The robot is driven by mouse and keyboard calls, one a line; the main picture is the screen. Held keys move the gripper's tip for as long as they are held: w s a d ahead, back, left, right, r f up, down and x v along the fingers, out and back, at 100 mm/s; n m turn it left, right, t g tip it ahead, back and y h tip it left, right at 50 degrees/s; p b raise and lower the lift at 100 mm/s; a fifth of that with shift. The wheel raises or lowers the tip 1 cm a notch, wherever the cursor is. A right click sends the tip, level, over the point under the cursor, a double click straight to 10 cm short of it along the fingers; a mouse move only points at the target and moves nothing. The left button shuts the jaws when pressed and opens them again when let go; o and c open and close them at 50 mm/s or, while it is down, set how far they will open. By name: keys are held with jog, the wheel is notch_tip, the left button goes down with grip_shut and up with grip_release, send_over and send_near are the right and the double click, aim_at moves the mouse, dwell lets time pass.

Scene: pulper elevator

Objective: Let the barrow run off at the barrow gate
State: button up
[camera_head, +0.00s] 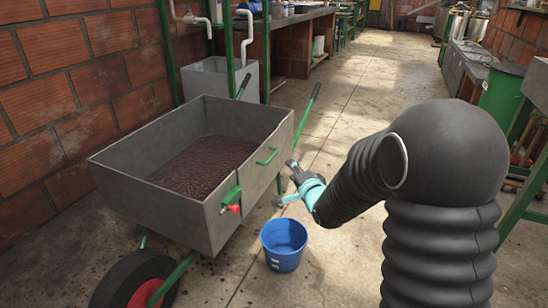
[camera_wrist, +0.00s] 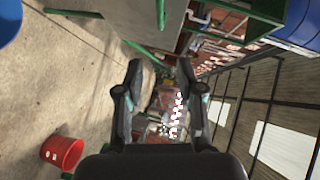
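The grey barrow (camera_head: 150,212) stands at the left on a green frame, with a wheel (camera_head: 130,283) at its near end. A dark reddish-brown mass (camera_head: 205,165) covers its floor. On its right side wall are a green handle (camera_head: 267,156) and a green bracket with a red knob (camera_head: 234,209); I cannot tell exactly where the gate's edges run. My gripper (camera_head: 284,183) is to the right of this wall, apart from the handle. In the wrist view my gripper (camera_wrist: 160,68) shows two spread fingers with nothing between them.
A blue bucket (camera_head: 284,248) stands on the floor below my gripper, right of the barrow. A grey tank (camera_head: 215,82) stands behind the barrow by the brick wall. Benches line both sides. The concrete aisle beyond is clear. The wrist view shows a red bucket (camera_wrist: 62,153).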

aim_at(274, 154)
jog(key=shift+m+y, duration=0.3)
jog(key=x, duration=1)
jog(key=a+x, duration=0.1)
jog(key=x, duration=0.4)
jog(key=shift+s+f, duration=0.2)
jog(key=shift+f, duration=0.1)
jog(key=shift+c, duration=0.2)
grip_shut()
